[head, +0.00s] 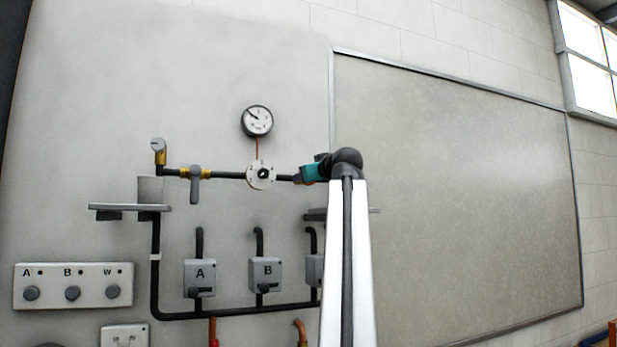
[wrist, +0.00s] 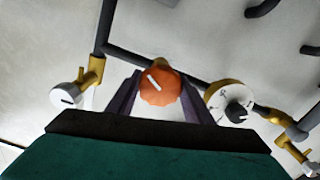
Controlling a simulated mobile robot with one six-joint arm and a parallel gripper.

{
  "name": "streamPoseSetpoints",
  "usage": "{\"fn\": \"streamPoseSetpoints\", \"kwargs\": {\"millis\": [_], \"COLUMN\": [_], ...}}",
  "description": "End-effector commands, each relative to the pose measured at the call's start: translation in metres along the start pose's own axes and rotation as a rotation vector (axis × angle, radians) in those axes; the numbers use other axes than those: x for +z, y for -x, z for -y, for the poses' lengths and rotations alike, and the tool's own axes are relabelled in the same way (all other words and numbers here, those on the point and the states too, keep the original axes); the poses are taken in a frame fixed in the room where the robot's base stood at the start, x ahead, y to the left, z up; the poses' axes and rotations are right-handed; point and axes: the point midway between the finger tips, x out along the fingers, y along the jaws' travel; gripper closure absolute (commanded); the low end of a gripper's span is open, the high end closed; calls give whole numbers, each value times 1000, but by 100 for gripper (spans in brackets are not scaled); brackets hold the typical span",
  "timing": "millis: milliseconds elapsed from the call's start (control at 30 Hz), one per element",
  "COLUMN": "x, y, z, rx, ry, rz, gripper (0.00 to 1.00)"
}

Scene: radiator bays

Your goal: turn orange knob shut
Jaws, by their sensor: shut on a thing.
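The orange knob (wrist: 159,88) is round with a ridged edge and a white pointer line on its face. In the wrist view it sits between the two dark fingers of my gripper (wrist: 160,79), and the gripper is shut on it. The white line slants from upper left to lower right. A dark pipe passes behind the knob. In the head view my gripper (head: 299,175) is at the right end of the black pipe (head: 228,175), and the knob is hidden there by my gripper and arm.
A white dial with a black knob (wrist: 236,112) is close right of the gripper in the wrist view; a silver knob (wrist: 66,98) is at left. In the head view, a gauge (head: 257,121) hangs above, and boxes A (head: 200,277) and B (head: 265,273) are below.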

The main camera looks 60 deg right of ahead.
Motion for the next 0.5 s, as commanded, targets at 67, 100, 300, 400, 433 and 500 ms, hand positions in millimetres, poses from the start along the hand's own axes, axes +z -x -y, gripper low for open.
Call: {"fn": "streamPoseSetpoints", "kwargs": {"millis": [67, 100, 300, 400, 433, 500], "x": [-1, -1, -1, -1, -1, -1], "y": [0, 0, 0, 0, 0, 0], "z": [0, 0, 0, 0, -1, -1], "rx": [-1, 0, 0, 0, 0, 0], "ry": [-70, -106, -287, -378, -405, -469], "rz": [-1, -1, -1, -1, -1, -1], "gripper": [76, 76, 76, 76, 76, 76]}}
